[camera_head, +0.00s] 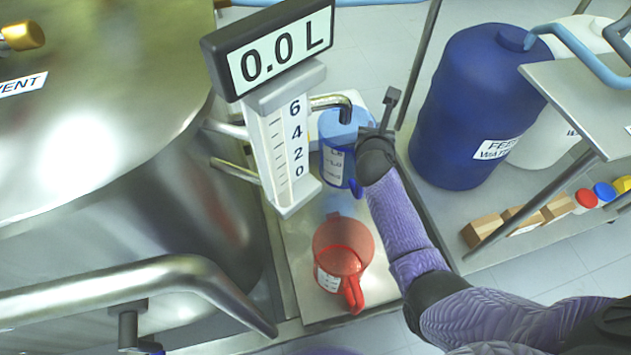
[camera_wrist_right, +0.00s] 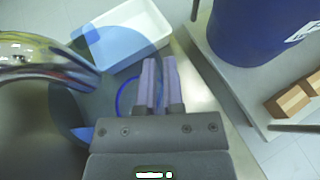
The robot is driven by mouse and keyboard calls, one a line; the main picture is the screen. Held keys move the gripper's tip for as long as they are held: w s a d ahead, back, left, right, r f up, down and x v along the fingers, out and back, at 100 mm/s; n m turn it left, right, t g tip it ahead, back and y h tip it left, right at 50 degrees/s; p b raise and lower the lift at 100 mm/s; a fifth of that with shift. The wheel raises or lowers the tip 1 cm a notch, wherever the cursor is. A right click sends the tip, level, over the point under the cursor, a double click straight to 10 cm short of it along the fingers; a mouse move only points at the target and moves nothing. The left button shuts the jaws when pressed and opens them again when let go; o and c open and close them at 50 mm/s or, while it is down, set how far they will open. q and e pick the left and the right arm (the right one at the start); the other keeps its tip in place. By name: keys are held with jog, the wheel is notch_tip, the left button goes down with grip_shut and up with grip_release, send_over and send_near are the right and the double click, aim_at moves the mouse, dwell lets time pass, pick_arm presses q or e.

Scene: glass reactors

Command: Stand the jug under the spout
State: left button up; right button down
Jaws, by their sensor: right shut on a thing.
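A clear blue jug (camera_head: 333,165) with a printed label stands or hangs upright just below the curved metal spout (camera_head: 335,101) beside the level gauge. My right gripper (camera_head: 367,134) is at the jug's right side. In the right wrist view, the right gripper (camera_wrist_right: 158,85) has its fingers close together on the blue handle, and the see-through jug (camera_wrist_right: 105,50) is to their left. I cannot tell whether the jug's base touches the surface below. A red jug (camera_head: 343,246) stands on the metal platform nearer to me. My left gripper is not in view.
The gauge display (camera_head: 270,55) reads 0.0 L. A big steel vessel (camera_head: 90,130) fills the left. A blue drum (camera_head: 470,110) and a shelf (camera_head: 590,95) are at the right. A white tray (camera_wrist_right: 128,32) lies beyond the jug.

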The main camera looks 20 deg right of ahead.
pick_arm(q)
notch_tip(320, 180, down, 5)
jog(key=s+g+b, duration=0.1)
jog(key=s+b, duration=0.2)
jog(key=b, duration=0.4)
pick_arm(e)
jog(key=f, duration=0.8)
jog(key=shift+w+a, duration=0.1)
jog(key=shift+a, duration=0.15)
jog(key=shift+f+b, duration=0.35)
jog(key=shift+f, duration=0.2)
jog(key=shift+f+b, duration=0.5)
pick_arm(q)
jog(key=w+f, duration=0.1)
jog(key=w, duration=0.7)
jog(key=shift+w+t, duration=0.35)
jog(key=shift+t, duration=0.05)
pick_arm(e)
jog(key=shift+r, duration=0.15)
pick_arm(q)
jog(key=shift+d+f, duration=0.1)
pick_arm(e)
jog(key=c, duration=0.7)
grip_release()
jog(key=shift+c, duration=0.2)
